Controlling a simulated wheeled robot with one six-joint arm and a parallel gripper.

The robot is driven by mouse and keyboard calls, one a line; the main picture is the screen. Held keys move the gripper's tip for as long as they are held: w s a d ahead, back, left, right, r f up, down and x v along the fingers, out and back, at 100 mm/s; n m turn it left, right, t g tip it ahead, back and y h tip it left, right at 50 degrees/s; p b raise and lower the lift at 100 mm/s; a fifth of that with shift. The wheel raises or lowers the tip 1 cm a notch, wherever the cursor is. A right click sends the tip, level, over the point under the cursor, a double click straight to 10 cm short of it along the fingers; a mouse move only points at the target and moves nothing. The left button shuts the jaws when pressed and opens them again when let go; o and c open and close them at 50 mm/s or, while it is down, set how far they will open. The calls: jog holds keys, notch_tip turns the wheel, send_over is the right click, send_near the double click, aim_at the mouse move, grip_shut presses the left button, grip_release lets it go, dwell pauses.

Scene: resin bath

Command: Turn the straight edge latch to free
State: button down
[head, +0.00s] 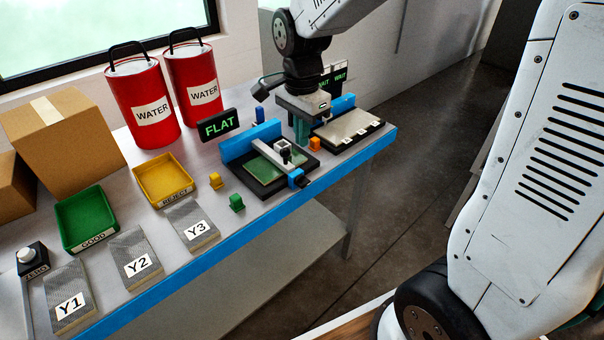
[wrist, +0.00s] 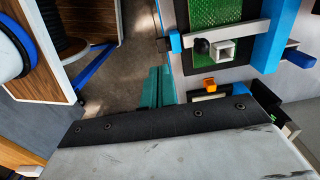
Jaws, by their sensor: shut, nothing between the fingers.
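The straight edge (head: 272,158) is a pale bar lying across a green board (head: 263,172) in a black fixture with a blue back block. A small blue latch (head: 296,177) with a dark tab sits at the bar's near end. In the wrist view the latch (wrist: 175,42) is at the upper middle, beside the bar (wrist: 226,34) with its dark knob. My gripper (head: 301,132) has teal fingers, shut and empty.
A pale plate station (head: 347,128) stands right of the fixture, with an orange block (head: 315,144) between. A FLAT sign (head: 219,125), yellow block (head: 216,181) and green block (head: 237,203) are near. Trays, Y1–Y3 pads and red WATER cans fill the left. The bench's blue edge (head: 235,237) runs in front.

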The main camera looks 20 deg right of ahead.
aim_at(302, 183)
notch_tip(302, 183, down, 12)
jog(key=shift+r, duration=0.1)
dwell(0.7)
